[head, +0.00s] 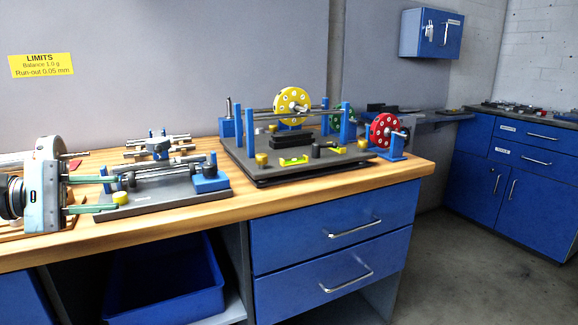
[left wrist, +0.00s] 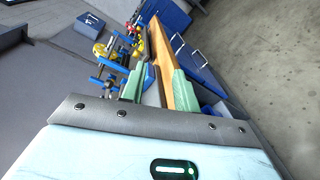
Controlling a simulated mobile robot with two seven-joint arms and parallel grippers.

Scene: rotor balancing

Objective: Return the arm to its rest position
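My left gripper (head: 114,194) is at the left of the head view, over the wooden bench top, pointing right. Its two green fingers are apart with nothing held between them. The fingers also show spread in the left wrist view (left wrist: 160,72). They are close to the left end of a grey fixture plate (head: 170,200) with blue supports and a yellow knob; whether they touch it I cannot tell. My right gripper is in neither view.
A dark balancing stand (head: 240,160) with blue posts carries a yellow rotor disc (head: 291,105). A red disc (head: 384,130) on a blue stand is at the bench's right end. Blue drawers (head: 300,240) and a blue bin (head: 165,285) are below. The floor at right is clear.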

